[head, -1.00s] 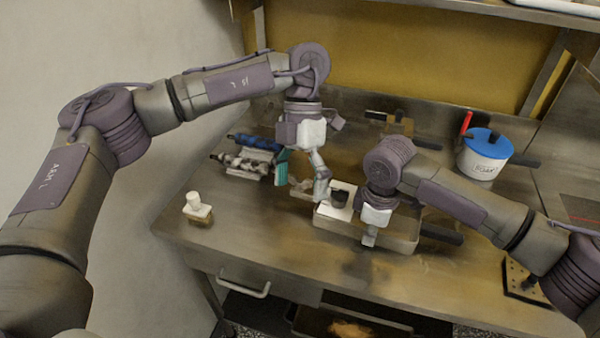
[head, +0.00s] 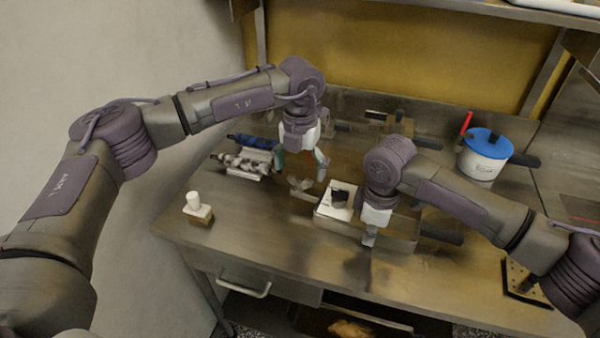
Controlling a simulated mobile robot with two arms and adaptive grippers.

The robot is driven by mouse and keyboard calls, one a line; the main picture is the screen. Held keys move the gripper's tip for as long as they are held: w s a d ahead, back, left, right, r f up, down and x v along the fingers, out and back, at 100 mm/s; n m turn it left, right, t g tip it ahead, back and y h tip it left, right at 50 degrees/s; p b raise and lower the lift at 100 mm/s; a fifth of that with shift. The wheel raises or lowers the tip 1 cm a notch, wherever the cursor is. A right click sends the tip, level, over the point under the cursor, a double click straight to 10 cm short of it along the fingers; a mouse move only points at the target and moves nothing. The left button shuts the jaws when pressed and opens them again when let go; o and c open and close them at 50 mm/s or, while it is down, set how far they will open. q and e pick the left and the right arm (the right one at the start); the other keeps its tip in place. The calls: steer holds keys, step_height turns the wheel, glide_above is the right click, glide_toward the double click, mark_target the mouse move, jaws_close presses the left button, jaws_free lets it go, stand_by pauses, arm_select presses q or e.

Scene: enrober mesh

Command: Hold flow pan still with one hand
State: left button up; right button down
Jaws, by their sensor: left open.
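The flow pan (head: 402,244) looks like a shallow grey rectangular pan with a dark handle (head: 440,233) at its right end. A white block with a dark piece on it sits at its left part. My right gripper (head: 369,239) points down at the pan's near wall, one finger in front of it. The fingers overlap in this view, so their gap and any grip on the wall are hidden. My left gripper (head: 302,168) is open and empty, pointing down above the table, left of and behind the pan.
A white pot with a blue lid (head: 487,143) stands at the back right. Rollers (head: 240,164) lie at the back left. A white-handled brush-like tool (head: 198,209) stands near the left edge. The front of the steel table (head: 290,250) is clear.

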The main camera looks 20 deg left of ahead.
arm_select(q)
steer(key=shift+f, duration=0.9)
steer(key=shift+c, duration=0.4)
steer(key=c, duration=1.1)
